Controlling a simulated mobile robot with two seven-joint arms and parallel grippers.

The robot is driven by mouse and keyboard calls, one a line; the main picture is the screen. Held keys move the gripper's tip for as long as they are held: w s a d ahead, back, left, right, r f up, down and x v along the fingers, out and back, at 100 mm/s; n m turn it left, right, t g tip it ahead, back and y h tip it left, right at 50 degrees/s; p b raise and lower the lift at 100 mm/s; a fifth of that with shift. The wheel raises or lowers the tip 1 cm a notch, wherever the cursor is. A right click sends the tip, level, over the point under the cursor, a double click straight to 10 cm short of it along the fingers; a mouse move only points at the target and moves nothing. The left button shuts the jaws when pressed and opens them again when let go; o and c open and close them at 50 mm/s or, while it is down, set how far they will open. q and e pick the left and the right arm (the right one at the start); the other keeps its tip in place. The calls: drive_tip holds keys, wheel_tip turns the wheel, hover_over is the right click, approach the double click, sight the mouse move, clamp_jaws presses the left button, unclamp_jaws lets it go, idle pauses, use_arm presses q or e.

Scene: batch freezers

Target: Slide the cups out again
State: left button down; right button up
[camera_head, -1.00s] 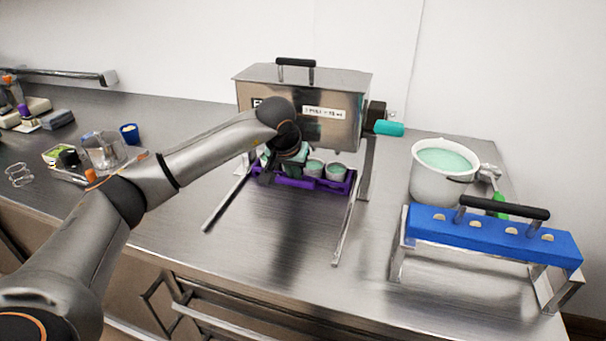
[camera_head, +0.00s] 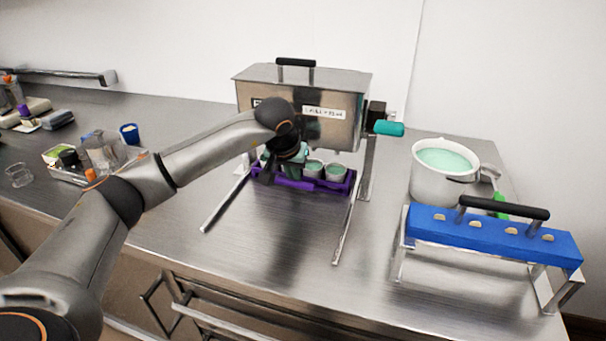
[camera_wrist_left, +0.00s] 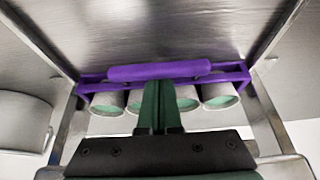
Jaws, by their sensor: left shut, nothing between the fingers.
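A purple carrier (camera_head: 318,187) holds a row of pale cups with mint-green contents, under the front of a steel box-shaped freezer (camera_head: 340,88). Two cups (camera_head: 336,172) show clearly in the head view; my left gripper hides others. In the left wrist view the carrier's purple bar (camera_wrist_left: 190,70) runs across, with cups (camera_wrist_left: 220,98) on both sides of my fingers. My left gripper (camera_wrist_left: 160,88) is shut and empty, its green fingertips at the middle of the bar; whether they touch it I cannot tell. My right gripper is not in view.
Metal rails (camera_head: 352,215) run forward from the freezer on each side of the carrier. A white pot of mint mix (camera_head: 428,186) and a blue rack with a black handle (camera_head: 485,236) stand to the right. The counter in front of the carrier is clear.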

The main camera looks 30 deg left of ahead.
use_arm(q)
drive_tip(key=shift+s+d+b, duration=0.15)
drive_tip(key=shift+s+d, duration=0.25)
drive_tip(key=shift+s, duration=1.25)
drive_tip(key=shift+s+d+b, duration=0.15)
drive_tip(key=shift+s+d, duration=0.25)
drive_tip(key=shift+s, duration=1.3)
drive_tip(key=shift+s+d+b, duration=0.15)
drive_tip(key=shift+s+d, duration=0.25)
drive_tip(key=shift+s, duration=1.25)
drive_tip(key=shift+s+d+b, duration=0.2)
drive_tip(key=shift+s, duration=0.65)
drive_tip(key=shift+s+d+b, duration=0.15)
drive_tip(key=shift+s+d, duration=0.05)
drive_tip(key=shift+s, duration=0.6)
drive_tip(key=shift+s+d+b, duration=0.2)
drive_tip(key=shift+s, duration=0.65)
drive_tip(key=shift+w+f, duration=0.1)
drive_tip(key=shift+w, duration=0.05)
drive_tip(key=shift+w, duration=0.1)
drive_tip(key=shift+s+r, duration=0.25)
drive_tip(key=shift+r, duration=0.35)
drive_tip(key=shift+s+p+v, duration=0.25)
drive_tip(key=shift+p+v, duration=1.25)
drive_tip(key=shift+v, duration=0.85)
drive_tip(key=shift+f, duration=0.1)
